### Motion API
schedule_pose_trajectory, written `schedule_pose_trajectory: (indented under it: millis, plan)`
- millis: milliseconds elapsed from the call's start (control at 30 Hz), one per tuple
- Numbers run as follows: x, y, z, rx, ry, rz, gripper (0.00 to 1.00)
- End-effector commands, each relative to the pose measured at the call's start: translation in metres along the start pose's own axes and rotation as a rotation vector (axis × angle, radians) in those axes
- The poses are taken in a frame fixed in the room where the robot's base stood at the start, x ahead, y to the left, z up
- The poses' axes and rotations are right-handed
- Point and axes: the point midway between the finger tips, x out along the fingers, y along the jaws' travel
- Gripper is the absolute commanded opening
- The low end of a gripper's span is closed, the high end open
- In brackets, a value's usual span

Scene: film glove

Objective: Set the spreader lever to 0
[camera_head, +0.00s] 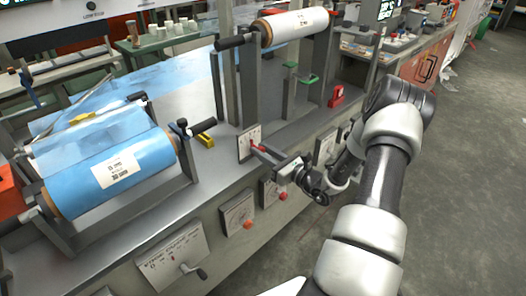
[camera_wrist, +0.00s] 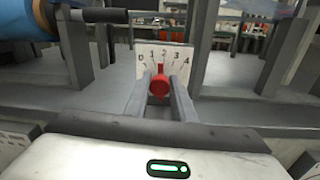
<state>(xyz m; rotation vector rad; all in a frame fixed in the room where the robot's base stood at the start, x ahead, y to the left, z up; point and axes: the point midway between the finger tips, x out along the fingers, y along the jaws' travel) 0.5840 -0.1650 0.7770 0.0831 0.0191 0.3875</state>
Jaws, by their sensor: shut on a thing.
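A red lever (camera_wrist: 160,86) sits on a small pale plate (camera_wrist: 164,55) with a scale from 0 to 4. Its narrow pointer stands almost upright, at about 2. My gripper (camera_wrist: 159,92) is shut on the red lever, with one grey finger on each side of it. In the head view my gripper (camera_head: 262,152) reaches from the right to the plate (camera_head: 249,139). The red part there is partly hidden by the fingers. No name for this lever is readable on the plate.
A larger lettered panel (camera_head: 160,262) with a grey handle is on the machine's front at lower left. Dials with red knobs (camera_head: 238,213) are below my gripper. A blue film roll (camera_head: 120,170) is at left, a white roll (camera_head: 293,25) behind. Grey posts flank the plate.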

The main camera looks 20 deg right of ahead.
Motion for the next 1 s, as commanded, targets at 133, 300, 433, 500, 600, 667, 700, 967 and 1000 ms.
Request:
schedule_pose_trajectory:
  millis: [133,300,433,500,600,667,700,967,1000]
  plan:
    - [0.000,0.005,-0.002,-0.091,0.004,0.001,0.00]
    - [0.000,0.010,-0.004,-0.212,0.009,0.000,0.00]
    - [0.000,0.014,-0.006,-0.298,0.012,0.000,0.00]
    - [0.000,0.016,-0.006,-0.338,0.014,0.000,0.00]
    - [0.000,0.017,-0.007,-0.387,0.016,-0.001,0.00]
    - [0.000,0.018,-0.008,-0.410,0.017,-0.002,0.00]
    - [0.000,0.018,-0.008,-0.423,0.017,-0.002,0.00]
    - [0.000,0.020,-0.009,-0.465,0.020,-0.002,0.01]
    - [0.000,0.020,-0.009,-0.466,0.020,-0.002,0.01]
